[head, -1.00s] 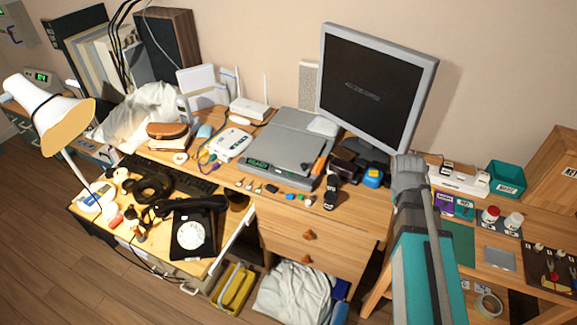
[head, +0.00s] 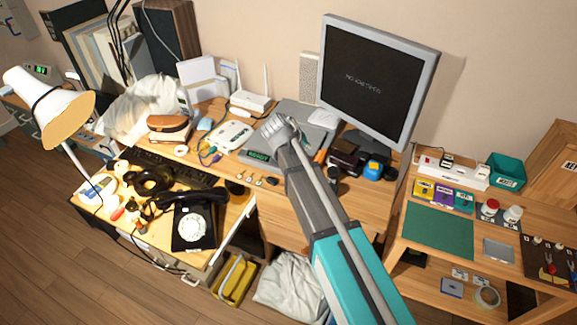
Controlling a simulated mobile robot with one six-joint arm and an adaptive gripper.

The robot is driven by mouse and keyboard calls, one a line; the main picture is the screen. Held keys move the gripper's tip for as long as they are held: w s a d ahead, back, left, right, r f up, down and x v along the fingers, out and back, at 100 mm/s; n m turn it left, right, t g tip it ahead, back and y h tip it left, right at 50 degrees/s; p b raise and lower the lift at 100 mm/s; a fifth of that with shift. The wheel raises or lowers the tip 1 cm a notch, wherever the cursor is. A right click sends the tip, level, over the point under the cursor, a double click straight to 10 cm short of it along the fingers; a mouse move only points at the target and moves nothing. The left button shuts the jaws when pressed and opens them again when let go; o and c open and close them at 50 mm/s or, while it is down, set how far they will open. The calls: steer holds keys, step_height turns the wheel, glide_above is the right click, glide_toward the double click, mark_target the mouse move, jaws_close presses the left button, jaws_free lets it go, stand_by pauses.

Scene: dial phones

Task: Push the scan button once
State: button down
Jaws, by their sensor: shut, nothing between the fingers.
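The grey flatbed scanner (head: 312,112) lies on the desk left of the monitor's foot. Its small green display (head: 258,156) at the front left shows lit text, too small to read surely. My arm reaches up from the lower right and crosses the scanner, with its grey wrist end over the scanner's left part. My gripper's fingers do not show; they seem hidden behind or below the wrist. The scan button cannot be made out, and my arm covers much of the scanner's front. Whether anything touches the scanner cannot be told.
The monitor (head: 377,80) stands close on the right. A white device (head: 230,134) and a router (head: 250,101) stand to the left. Small parts (head: 262,180) lie along the desk's front. A black dial phone (head: 194,222) sits on the pulled-out surface at left.

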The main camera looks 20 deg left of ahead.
steer(key=shift+t, duration=0.5)
steer(key=a, duration=0.3)
steer(key=a+r, duration=0.1)
steer(key=a, duration=0.1)
steer(key=shift+s+a, duration=0.25)
steer(key=shift+a, duration=0.05)
steer(key=shift+f, duration=0.15)
step_height(320, 180, down, 8)
steer(key=b, duration=0.8)
steer(key=shift+f+b, duration=0.25)
steer(key=shift+b, duration=0.15)
steer(key=shift+f+b, duration=0.8)
stand_by(1.5)
steer(key=shift+r, duration=0.2)
steer(key=shift+r+p, duration=0.65)
steer(key=shift+p, duration=0.2)
